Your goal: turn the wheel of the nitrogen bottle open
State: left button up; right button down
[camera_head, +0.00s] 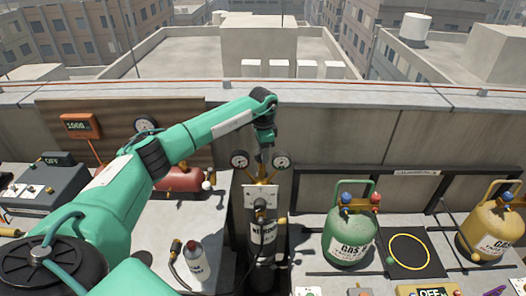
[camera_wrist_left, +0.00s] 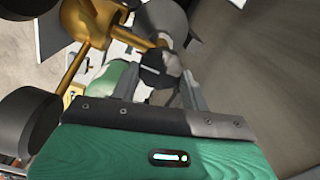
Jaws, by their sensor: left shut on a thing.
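The nitrogen bottle (camera_head: 262,232) stands upright in a gap at the middle of the head view, with a brass regulator and two round gauges at its top. My left gripper (camera_head: 264,157) reaches down onto the valve from above, between the gauges. In the left wrist view the dark wheel (camera_wrist_left: 160,68) sits between the two grey fingers of my left gripper (camera_wrist_left: 158,88), which is shut on it. Brass fittings (camera_wrist_left: 85,30) show beside it. In the head view the wheel is hidden by the gripper. My right gripper is in neither view.
A green gas bottle (camera_head: 349,236) and a tan gas bottle (camera_head: 489,232) stand at the right, with a yellow ring (camera_head: 410,252) on a dark mat between them. A white bottle (camera_head: 196,261) with a red cap and a red tank (camera_head: 180,180) are at the left. A concrete wall (camera_head: 340,130) runs behind.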

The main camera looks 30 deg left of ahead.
pick_arm(q)
jog(key=o, duration=1)
notch_tip(320, 180, up, 14)
jog(key=b, duration=0.3)
jog(key=shift+f+b, duration=0.1)
jog(key=shift+b, duration=0.3)
